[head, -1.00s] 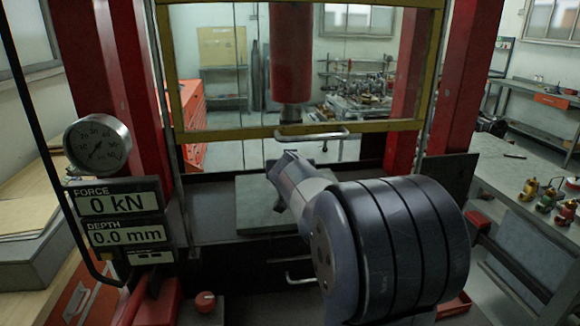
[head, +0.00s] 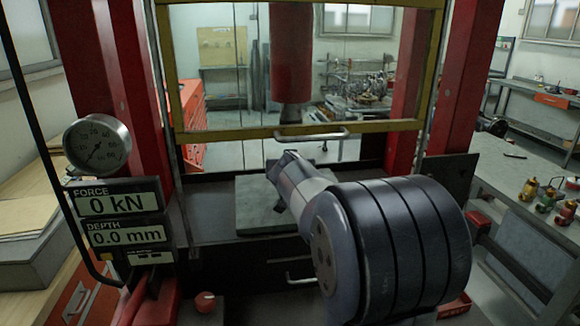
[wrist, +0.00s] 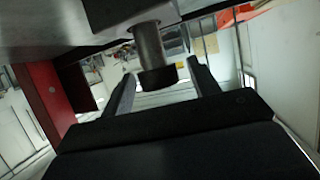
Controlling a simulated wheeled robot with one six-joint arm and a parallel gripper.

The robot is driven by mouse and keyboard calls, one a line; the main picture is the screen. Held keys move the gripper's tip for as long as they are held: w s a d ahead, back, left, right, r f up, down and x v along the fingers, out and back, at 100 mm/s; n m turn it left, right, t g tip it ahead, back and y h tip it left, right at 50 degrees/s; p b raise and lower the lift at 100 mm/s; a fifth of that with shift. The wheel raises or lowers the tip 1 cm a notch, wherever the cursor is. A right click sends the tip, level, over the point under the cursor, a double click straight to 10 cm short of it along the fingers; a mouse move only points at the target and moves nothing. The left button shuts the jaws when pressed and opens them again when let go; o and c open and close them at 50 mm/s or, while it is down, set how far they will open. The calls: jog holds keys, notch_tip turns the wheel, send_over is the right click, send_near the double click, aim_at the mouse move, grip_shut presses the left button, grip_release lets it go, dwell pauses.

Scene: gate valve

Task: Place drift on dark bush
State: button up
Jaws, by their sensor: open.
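My gripper (head: 280,166) reaches in over the press bed from the right, and its fingertips are small in the head view. In the wrist view my gripper (wrist: 163,88) is open, with one finger on each side of a grey cylinder (wrist: 149,45) that has a wider dark end (wrist: 157,78). Gaps show between the fingers and this dark end. The wrist picture appears upside down, with the cylinder against a grey plate. I cannot tell whether the parts are drift and bush. My gripper and wrist hide this spot in the head view.
The red press ram (head: 291,55) hangs above the grey bed plate (head: 253,215). A yellow guard frame (head: 225,134) with a handle crosses behind my gripper. Red posts stand at both sides. A gauge (head: 97,143) and display (head: 117,202) reading 0 kN and 0.0 mm are at left.

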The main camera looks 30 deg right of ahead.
jog(key=b+v, duration=0.2)
jog(key=v, duration=1)
jog(key=shift+o, duration=0.2)
dwell(1.9)
